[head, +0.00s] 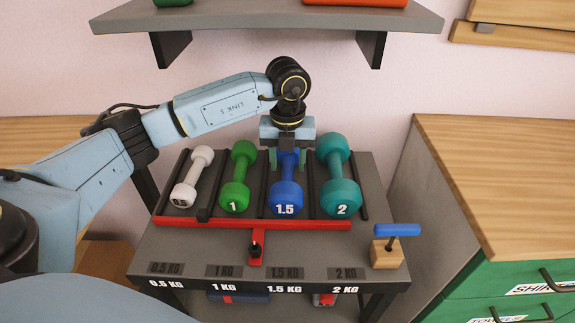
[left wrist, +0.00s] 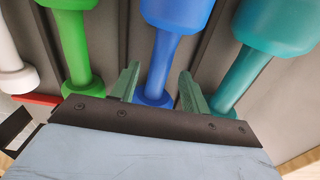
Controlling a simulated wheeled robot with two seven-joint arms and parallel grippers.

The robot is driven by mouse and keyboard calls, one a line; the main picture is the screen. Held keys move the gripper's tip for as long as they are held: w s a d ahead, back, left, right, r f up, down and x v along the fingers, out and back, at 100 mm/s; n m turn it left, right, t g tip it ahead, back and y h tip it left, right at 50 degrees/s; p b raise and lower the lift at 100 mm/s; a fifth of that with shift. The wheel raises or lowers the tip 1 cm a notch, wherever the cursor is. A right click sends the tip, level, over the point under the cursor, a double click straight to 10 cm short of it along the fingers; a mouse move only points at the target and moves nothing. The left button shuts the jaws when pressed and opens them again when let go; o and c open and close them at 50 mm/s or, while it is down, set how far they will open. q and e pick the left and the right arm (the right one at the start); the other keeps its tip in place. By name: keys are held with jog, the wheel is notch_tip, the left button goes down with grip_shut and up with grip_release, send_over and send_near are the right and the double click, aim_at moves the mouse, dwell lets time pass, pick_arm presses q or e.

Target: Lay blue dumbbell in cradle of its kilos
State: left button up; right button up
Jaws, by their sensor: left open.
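The blue dumbbell (head: 287,197), marked 1.5, lies in the third slot of the rack, in line with the 1.5 KG label (head: 285,273). My left gripper (head: 288,148) is above its far part and hides its far end in the head view. In the left wrist view the open fingers (left wrist: 158,90) stand on either side of the blue dumbbell (left wrist: 163,60). I cannot tell whether they touch it. Dark bars and a red front rail (head: 255,223) bound the slots. My right gripper is out of view.
White (head: 191,178), green (head: 238,178) and teal (head: 338,180) dumbbells lie in the neighbouring slots, close to my left gripper. A wooden block with a blue handle (head: 388,248) stands at front right. A shelf (head: 270,20) hangs above. A wooden-topped cabinet (head: 505,165) stands right.

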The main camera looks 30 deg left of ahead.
aim_at(288, 170)
pick_arm(q)
notch_tip(288, 170, up, 5)
jog(key=shift+f+p, duration=0.1)
jog(key=shift+p, duration=0.4)
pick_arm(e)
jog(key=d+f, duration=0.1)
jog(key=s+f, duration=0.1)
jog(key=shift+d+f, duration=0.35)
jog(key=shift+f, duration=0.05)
pick_arm(q)
jog(key=shift+d, duration=0.1)
dwell(0.5)
